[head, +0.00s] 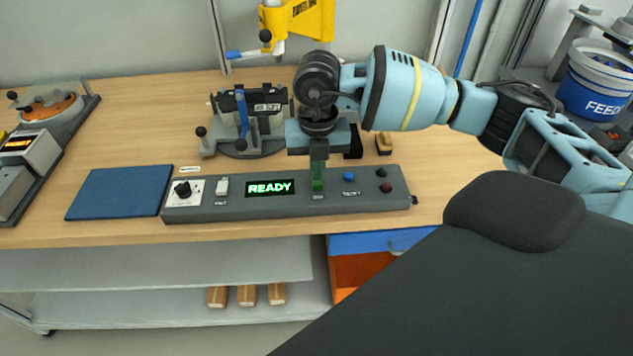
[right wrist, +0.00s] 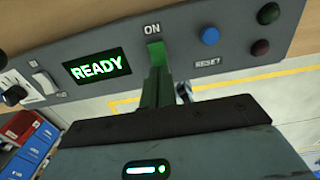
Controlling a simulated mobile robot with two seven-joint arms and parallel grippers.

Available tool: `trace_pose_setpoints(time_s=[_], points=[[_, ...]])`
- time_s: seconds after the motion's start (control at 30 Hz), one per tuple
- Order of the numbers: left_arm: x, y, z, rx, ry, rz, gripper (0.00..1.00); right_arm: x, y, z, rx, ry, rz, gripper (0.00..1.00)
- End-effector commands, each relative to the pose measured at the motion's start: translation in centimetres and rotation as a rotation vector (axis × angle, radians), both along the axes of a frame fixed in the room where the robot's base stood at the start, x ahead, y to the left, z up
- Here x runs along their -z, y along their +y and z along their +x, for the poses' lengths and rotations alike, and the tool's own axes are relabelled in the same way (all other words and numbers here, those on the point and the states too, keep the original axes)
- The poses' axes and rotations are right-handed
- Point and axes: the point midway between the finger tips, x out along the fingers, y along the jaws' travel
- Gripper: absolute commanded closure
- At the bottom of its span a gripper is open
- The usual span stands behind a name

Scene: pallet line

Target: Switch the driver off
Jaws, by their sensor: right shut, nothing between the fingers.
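The grey control panel (head: 230,208) lies along the bench's front edge. Its display (head: 270,188) reads READY in green. A lit green switch (head: 318,185) sits right of the display; the right wrist view shows this switch (right wrist: 156,54) beside the label ON. My right gripper (head: 318,166) points down over the switch, shut and empty. In the right wrist view the fingertips (right wrist: 157,78) are right at the switch; I cannot tell whether they touch it. The fingers hide part of it. My left gripper is not in view.
The panel also bears a black knob (head: 183,189), a white switch (head: 222,186), a blue reset button (head: 349,177) and dark green and red lamps. A grey fixture (head: 268,138) stands behind. A yellow tool (head: 305,20) hangs above. A blue mat (head: 118,193) lies left.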

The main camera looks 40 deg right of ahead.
Motion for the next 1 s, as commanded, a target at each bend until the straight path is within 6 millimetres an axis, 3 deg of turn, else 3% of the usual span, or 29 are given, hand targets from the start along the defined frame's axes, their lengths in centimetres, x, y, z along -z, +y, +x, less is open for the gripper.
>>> trace_pose_setpoints(time_s=[1.0], points=[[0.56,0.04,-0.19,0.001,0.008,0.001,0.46,0.98,0.0,0.0,0.0,0.001,0.001,1.0]])
